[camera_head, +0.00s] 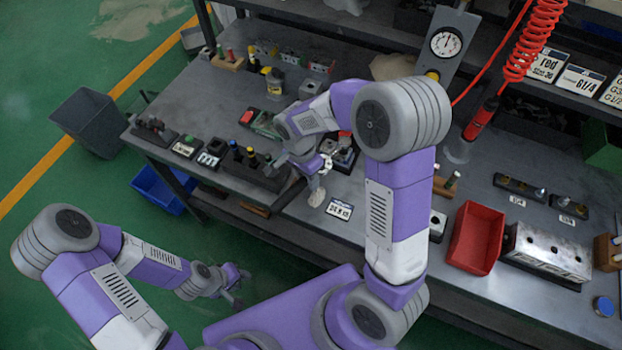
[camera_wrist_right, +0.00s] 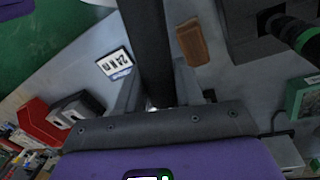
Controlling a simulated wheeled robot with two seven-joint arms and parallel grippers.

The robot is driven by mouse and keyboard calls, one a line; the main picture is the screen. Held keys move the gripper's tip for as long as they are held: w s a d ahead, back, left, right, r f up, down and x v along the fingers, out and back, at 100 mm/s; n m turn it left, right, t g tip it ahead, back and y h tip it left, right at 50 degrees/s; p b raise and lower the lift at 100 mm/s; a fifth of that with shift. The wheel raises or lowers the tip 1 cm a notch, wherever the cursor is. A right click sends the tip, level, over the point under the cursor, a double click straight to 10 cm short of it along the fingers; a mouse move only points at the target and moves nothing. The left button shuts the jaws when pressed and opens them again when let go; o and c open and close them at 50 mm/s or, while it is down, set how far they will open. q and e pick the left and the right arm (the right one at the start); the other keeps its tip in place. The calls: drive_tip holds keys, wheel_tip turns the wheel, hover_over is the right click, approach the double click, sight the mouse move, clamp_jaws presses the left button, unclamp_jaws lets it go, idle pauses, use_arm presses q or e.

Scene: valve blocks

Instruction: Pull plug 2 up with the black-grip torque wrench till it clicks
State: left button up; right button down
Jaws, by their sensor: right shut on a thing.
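My right gripper (camera_head: 311,167) is over the middle of the bench and is shut on a long dark bar, which looks like the black-grip torque wrench (camera_head: 287,196). In the right wrist view the black wrench bar (camera_wrist_right: 147,45) runs up from between the fingers of my right gripper (camera_wrist_right: 153,103). A small block with a red part (camera_head: 343,152) sits just beyond the gripper, partly covered by my arm. I cannot make out which part is plug 2, nor whether the wrench touches it. My left gripper (camera_head: 236,287) is low, off the bench, open and empty.
A dark rack (camera_head: 238,166) with upright tools stands left of the right gripper. A number card (camera_head: 339,209) lies near the front edge. A red bin (camera_head: 476,238) and a metal block (camera_head: 547,253) stand to the right. A red coiled hose (camera_head: 533,40) hangs above.

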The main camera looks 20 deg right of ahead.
drive_tip(key=shift+w, duration=0.15)
drive_tip(key=shift+w+a+m, duration=0.2)
drive_tip(key=shift+w+m, duration=0.3)
drive_tip(key=shift+w, duration=0.1)
drive_tip(key=shift+w+a+m, duration=0.2)
drive_tip(key=shift+w+m, duration=0.3)
drive_tip(key=shift+w, duration=0.05)
drive_tip(key=shift+p, duration=0.3)
drive_tip(key=shift+w+a+m+y+p, duration=0.2)
drive_tip(key=shift+w+m+y+p, duration=0.15)
drive_tip(key=shift+w+m, duration=0.75)
drive_tip(key=shift+w, duration=0.15)
drive_tip(key=shift+s+d+n, duration=0.2)
drive_tip(key=shift+s+n, duration=0.9)
drive_tip(key=shift+s, duration=0.15)
drive_tip(key=shift+r, duration=0.15)
